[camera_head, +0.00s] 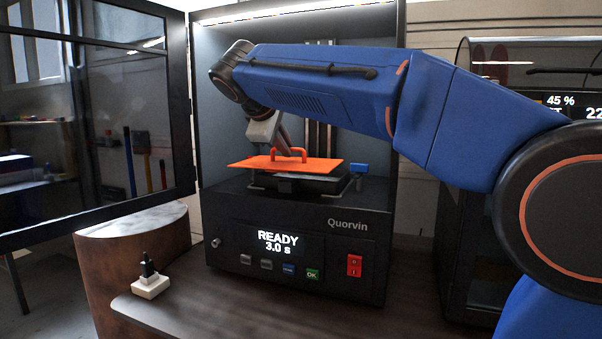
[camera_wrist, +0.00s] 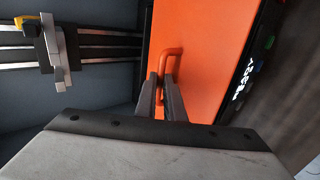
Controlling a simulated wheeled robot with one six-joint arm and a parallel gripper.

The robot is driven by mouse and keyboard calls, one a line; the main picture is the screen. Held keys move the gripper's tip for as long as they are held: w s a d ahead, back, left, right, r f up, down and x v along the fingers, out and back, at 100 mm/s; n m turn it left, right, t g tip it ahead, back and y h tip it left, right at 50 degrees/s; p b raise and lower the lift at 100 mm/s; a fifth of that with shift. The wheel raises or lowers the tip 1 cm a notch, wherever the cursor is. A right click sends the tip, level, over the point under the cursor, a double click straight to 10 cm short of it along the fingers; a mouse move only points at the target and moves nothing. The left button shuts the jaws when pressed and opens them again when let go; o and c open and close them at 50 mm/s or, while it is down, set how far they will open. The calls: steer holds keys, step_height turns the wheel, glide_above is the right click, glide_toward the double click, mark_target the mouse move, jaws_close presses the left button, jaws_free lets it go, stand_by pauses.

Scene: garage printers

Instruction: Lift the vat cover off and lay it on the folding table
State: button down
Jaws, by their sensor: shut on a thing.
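The vat cover (camera_head: 255,164) is a flat orange plate with a raised loop handle (camera_head: 290,155). It sits at or just above the black vat (camera_head: 312,184) inside the open printer; I cannot tell whether it touches the vat. My gripper (camera_head: 288,152) reaches into the printer and is shut on the handle. In the wrist view the cover (camera_wrist: 204,50) fills the middle, and the fingers of my gripper (camera_wrist: 165,92) close around the handle (camera_wrist: 172,62). Part of the handle is hidden by the fingers. I cannot make out the folding table in either view.
The printer (camera_head: 340,245) stands on a dark bench (camera_head: 180,308), its display reading READY 3.0 s. Its glazed door (camera_head: 120,130) stands open at left. A small white block with a black plug (camera_head: 151,285) lies on the bench. A second machine (camera_head: 470,250) stands at right.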

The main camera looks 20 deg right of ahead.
steer(key=s+a, duration=0.8)
steer(key=s, duration=0.3)
steer(key=shift+s+a, duration=0.3)
steer(key=shift+s, duration=0.1)
stand_by(0.9)
steer(key=shift+f, duration=0.15)
stand_by(0.4)
